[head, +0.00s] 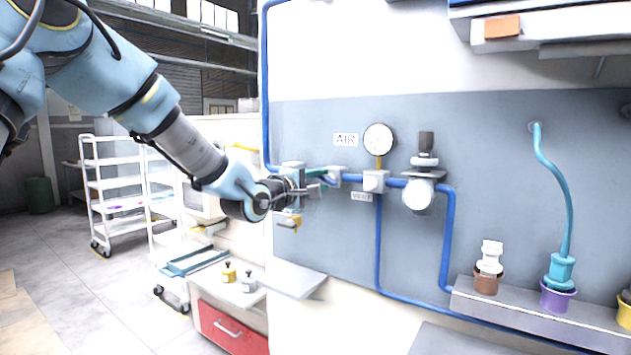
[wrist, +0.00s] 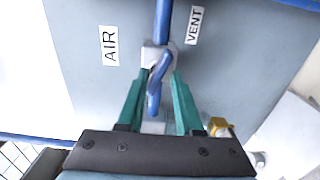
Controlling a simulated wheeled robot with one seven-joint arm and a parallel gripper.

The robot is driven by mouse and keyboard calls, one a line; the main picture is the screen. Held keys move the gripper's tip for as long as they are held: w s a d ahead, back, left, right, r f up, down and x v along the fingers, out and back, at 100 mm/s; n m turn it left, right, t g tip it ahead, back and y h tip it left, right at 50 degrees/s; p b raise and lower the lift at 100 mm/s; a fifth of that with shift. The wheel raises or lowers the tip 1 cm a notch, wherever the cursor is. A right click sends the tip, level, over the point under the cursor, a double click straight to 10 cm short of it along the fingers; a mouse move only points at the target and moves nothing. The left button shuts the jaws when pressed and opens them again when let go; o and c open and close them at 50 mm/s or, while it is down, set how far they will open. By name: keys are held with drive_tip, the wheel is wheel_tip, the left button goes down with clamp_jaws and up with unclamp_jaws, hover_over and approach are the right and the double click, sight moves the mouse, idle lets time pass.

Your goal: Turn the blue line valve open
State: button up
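The blue line valve is a pale block (wrist: 150,54) on the blue pipe, with a blue lever handle (wrist: 154,92) slanting slightly across the line of the pipe in the wrist view. In the head view, its pale body (head: 335,175) shows just right of my gripper; the handle is mostly hidden by the fingers there. My gripper (wrist: 161,76) has its two teal fingers on either side of the handle, with gaps visible, the left one narrow. The fingers also show in the head view (head: 318,182). I cannot tell whether either finger touches the handle.
An AIR label (head: 345,140), a VENT label (head: 362,197), a gauge (head: 379,139) and a regulator (head: 421,185) are on the grey panel to the right. A yellow part (wrist: 218,126) sits beside the right finger. A shelf (head: 540,318) with pots is lower right.

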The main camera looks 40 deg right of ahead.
drive_tip(key=shift+o, duration=0.7)
drive_tip(key=shift+w, duration=0.2)
drive_tip(key=b+v, duration=0.2)
drive_tip(key=v, duration=0.9)
drive_tip(key=shift+b, duration=0.3)
